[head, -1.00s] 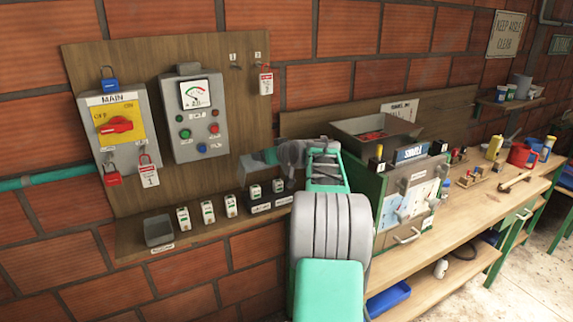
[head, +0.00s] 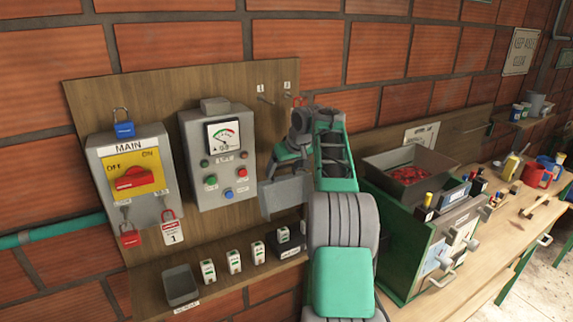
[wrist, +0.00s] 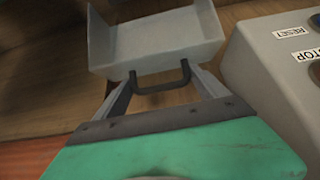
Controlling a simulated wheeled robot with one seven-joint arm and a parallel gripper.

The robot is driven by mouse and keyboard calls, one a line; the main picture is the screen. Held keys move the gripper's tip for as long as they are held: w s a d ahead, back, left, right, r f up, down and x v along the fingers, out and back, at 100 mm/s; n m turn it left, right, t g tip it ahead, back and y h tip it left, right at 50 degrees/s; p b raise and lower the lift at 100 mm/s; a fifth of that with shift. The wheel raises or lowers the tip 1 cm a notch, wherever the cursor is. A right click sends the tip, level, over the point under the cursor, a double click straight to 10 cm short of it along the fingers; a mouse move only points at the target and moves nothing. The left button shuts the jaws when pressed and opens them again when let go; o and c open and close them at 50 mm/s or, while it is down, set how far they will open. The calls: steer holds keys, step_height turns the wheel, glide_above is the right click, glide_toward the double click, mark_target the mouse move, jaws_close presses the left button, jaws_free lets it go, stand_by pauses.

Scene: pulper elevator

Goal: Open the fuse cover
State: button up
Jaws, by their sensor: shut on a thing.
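The fuse cover appears to be a grey, tray-like box (head: 285,197) in front of the wooden board, right of the meter box. In the wrist view the grey cover (wrist: 155,40) shows its hollow inside and a dark handle (wrist: 160,80). My gripper (wrist: 158,84) is shut on that handle; in the head view my gripper (head: 288,163) is partly hidden by my wrist. A fuse (head: 283,235) stands on a dark base (head: 286,247) below the cover. My arm hides what is to its right, and I cannot see any hinge.
The meter box (head: 220,160) with buttons stands close left of the cover. The main switch box (head: 133,180) carries padlocks. Several fuses and a grey bin (head: 181,287) sit on the narrow shelf. A green cabinet (head: 405,235) stands right of my arm.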

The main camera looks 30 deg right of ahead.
steer(key=shift+w+f+g, duration=0.2)
steer(key=shift+f+g, duration=0.1)
steer(key=shift+f, duration=0.35)
steer(key=o, duration=1.8)
steer(key=shift+a, duration=0.1)
steer(key=v, duration=0.8)
steer(key=shift+a+r, duration=0.15)
